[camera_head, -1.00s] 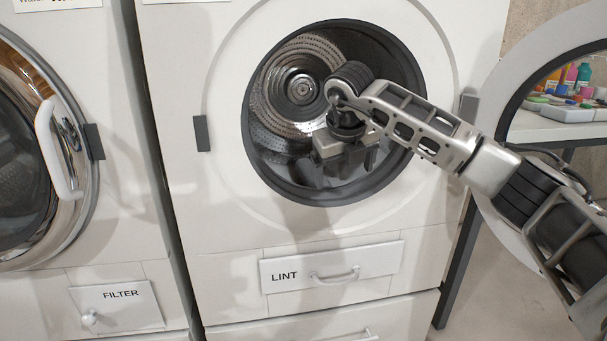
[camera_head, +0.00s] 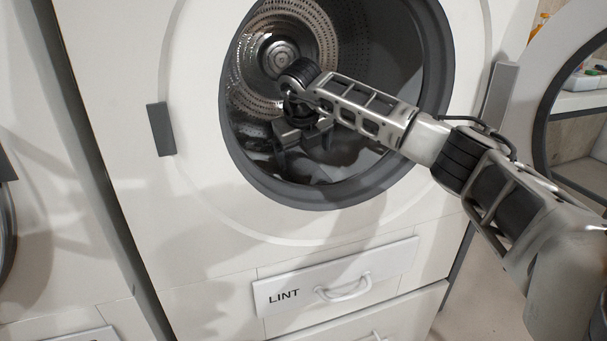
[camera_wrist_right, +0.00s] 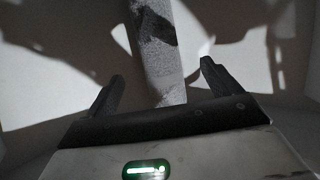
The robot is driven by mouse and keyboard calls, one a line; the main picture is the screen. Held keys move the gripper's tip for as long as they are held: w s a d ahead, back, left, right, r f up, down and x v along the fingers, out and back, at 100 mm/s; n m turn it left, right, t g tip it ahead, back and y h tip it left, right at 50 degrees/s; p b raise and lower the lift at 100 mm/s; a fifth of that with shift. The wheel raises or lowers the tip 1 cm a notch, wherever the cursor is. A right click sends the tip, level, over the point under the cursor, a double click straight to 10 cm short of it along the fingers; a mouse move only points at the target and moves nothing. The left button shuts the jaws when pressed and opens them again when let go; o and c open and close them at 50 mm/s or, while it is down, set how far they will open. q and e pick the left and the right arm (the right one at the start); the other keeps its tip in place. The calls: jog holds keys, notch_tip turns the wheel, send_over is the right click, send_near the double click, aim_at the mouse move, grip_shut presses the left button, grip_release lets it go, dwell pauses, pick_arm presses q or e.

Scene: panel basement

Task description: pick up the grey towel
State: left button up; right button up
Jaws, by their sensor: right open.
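My right arm reaches into the open round door of the white dryer (camera_head: 190,215). My right gripper (camera_head: 306,156) is inside the opening, pointing down, with its fingers apart. In the right wrist view the same gripper (camera_wrist_right: 163,72) is open. A speckled grey strip, which looks like the grey towel (camera_wrist_right: 158,60), runs down from the top of that view to between the fingers, with a dark shadow across it. I cannot tell whether the fingers touch it. In the head view I cannot make out the towel clearly in the dark drum. My left gripper is out of view.
The perforated metal drum (camera_head: 262,75) lies behind the gripper. A LINT drawer (camera_head: 290,297) with a handle is below. The open round door (camera_head: 535,120) stands at the right, with a shelf beyond it.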

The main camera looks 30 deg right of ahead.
aim_at(305, 162)
jog(key=shift+x, duration=0.85)
jog(key=b+x, duration=0.2)
jog(key=x, duration=0.2)
jog(key=shift+w+d+f, duration=0.1)
jog(key=shift+f, duration=0.05)
jog(key=shift+w+f, duration=0.1)
jog(key=shift+f, duration=0.2)
jog(key=shift+w+d, duration=0.1)
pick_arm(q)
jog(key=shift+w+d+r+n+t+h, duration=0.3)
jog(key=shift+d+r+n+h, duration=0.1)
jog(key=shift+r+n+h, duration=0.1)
pick_arm(e)
jog(key=c, duration=1.1)
